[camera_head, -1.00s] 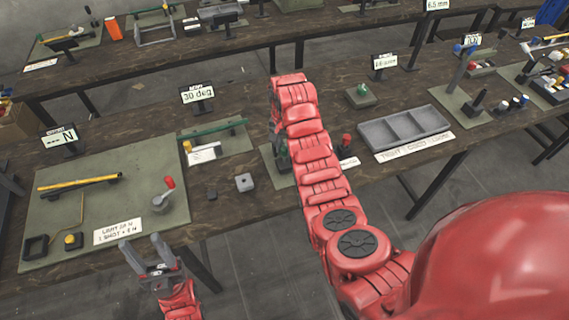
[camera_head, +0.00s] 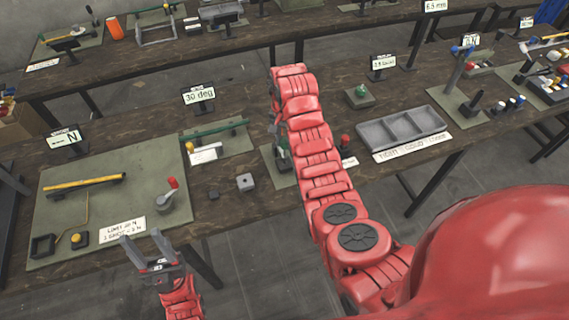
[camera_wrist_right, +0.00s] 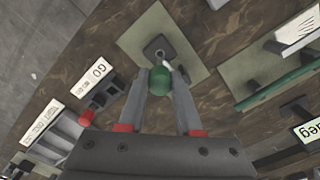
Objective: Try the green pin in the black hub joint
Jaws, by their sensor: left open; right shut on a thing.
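A green pin (camera_wrist_right: 160,83) with a shiny metal end is held between the two fingers of my right gripper (camera_wrist_right: 160,88). In the right wrist view its metal end lies over a black hub joint (camera_wrist_right: 153,46) on a small green mat (camera_wrist_right: 135,38). I cannot tell whether the metal end is in the joint's hole or only above it. My left gripper (camera_head: 146,238) is open and empty in front of the table's front edge.
A grey three-part tray (camera_head: 404,126) lies to the right of my right arm, with a red-topped part (camera_head: 345,140) between them. A large mat (camera_head: 110,197) holds other parts.

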